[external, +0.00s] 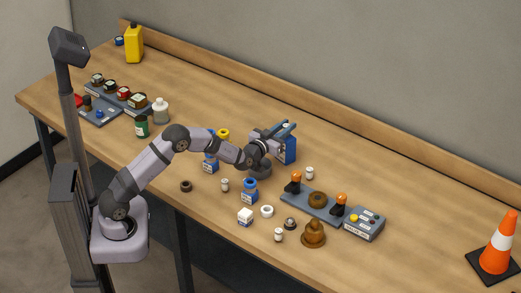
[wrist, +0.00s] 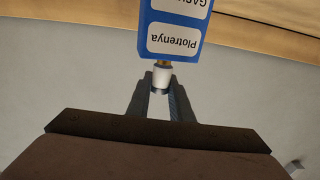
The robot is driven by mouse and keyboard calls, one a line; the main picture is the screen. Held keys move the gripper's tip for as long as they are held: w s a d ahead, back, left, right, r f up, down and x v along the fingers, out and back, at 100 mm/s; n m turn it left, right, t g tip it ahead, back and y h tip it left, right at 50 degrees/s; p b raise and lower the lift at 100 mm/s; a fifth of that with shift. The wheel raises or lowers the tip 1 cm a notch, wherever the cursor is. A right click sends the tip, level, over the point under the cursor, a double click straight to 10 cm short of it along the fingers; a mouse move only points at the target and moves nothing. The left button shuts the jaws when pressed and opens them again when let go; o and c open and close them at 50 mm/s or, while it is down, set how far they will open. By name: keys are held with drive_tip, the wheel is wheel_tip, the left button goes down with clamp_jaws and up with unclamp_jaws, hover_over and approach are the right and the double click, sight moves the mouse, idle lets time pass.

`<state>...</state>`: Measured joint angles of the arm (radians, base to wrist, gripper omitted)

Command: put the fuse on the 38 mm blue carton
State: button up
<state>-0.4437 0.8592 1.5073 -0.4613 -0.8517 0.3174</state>
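My gripper (external: 284,128) is shut on a small white cylinder with a brass-coloured end, the fuse (wrist: 162,76), which sits between the fingertips in the wrist view. A tall blue carton (external: 288,152) with white labels stands just below the gripper in the external view; it fills the top centre of the wrist view (wrist: 173,42). The fuse's end overlaps the carton's edge there; I cannot tell if they touch. No size is readable.
Small white cylinders (external: 310,172) stand around the carton. A grey board with orange-topped posts (external: 313,206) lies to the right, beside a button box (external: 364,224).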

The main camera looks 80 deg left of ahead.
sight(284, 128)
drive_tip(key=o, duration=0.4)
drive_tip(key=shift+r, duration=0.2)
drive_tip(key=shift+s+d+f, duration=0.1)
drive_tip(key=shift+s+d, duration=0.2)
drive_tip(key=shift+d, duration=0.05)
drive_tip(key=b+v, duration=0.1)
drive_tip(key=v, duration=0.3)
drive_tip(key=shift+s+d, duration=0.15)
drive_tip(key=shift+d, duration=0.05)
wheel_tip(284, 128, up, 7)
drive_tip(key=shift+a+r+b, duration=0.1)
drive_tip(key=shift+a+b, duration=0.05)
drive_tip(key=shift+b, duration=0.4)
